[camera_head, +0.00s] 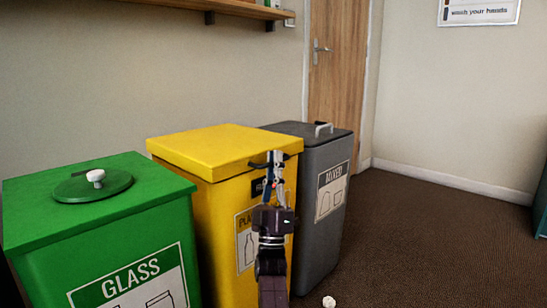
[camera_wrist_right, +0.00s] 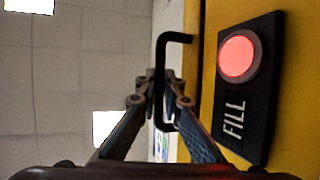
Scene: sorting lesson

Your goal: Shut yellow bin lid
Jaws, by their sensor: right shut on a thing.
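The yellow bin (camera_head: 220,220) stands between a green and a grey bin. Its yellow lid (camera_head: 225,145) lies about level over the body; I cannot tell whether a small gap is left under it. A black bar handle (camera_wrist_right: 160,55) sticks out from the lid's front edge. My right gripper (camera_head: 275,158) is at the lid's front edge, and in the right wrist view its fingers (camera_wrist_right: 164,84) are shut on the handle. A black FILL panel (camera_wrist_right: 245,90) with a lit red light (camera_wrist_right: 238,56) is on the bin's front. My left gripper is out of view.
The green GLASS bin (camera_head: 100,230) with a round knobbed cover (camera_head: 92,186) is at left. The grey MIXED bin (camera_head: 325,165) is close at right. A crumpled white ball (camera_head: 329,302) lies on the brown floor (camera_head: 430,240), which is mostly clear at right. A shelf (camera_head: 225,8) hangs above.

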